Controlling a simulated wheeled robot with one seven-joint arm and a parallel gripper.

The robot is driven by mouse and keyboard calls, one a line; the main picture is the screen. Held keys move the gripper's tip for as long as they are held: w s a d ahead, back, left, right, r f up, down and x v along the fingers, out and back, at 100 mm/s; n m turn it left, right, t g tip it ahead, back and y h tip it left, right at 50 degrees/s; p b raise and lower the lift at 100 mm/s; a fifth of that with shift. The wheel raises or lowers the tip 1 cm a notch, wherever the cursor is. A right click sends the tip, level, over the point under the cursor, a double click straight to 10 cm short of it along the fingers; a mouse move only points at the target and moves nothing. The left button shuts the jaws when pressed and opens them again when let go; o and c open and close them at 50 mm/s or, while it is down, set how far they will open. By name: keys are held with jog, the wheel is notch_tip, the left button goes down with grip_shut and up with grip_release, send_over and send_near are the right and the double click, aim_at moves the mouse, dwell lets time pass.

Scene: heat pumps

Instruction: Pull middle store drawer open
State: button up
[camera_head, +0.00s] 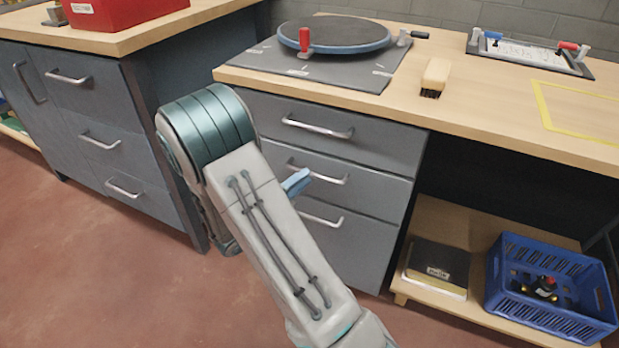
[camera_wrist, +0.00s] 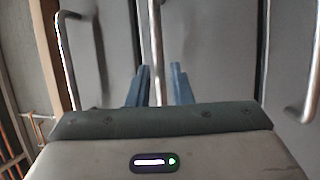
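The grey drawer unit under the wooden bench has three drawers with metal bar handles. Its middle drawer (camera_head: 385,190) looks closed, flush with those above and below. My gripper (camera_head: 297,182) is at the middle handle (camera_head: 330,177); my arm hides part of the unit. In the wrist view, the two blue fingers (camera_wrist: 160,72) stand apart, with the middle handle (camera_wrist: 157,45) running between them and a visible gap. I cannot tell whether either finger touches it. The other handles show at the left (camera_wrist: 70,60) and right (camera_wrist: 303,95) of that view.
Another grey cabinet (camera_head: 105,150) with drawers stands at the left. A blue crate (camera_head: 520,310) and a dark box (camera_head: 437,268) sit on a low shelf at the right. The bench top holds a round turntable (camera_head: 335,35) and a brush (camera_head: 436,75). The red floor at the left is clear.

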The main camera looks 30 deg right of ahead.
jog(key=shift+x, duration=1.55)
jog(key=shift+c, duration=0.3)
grip_shut()
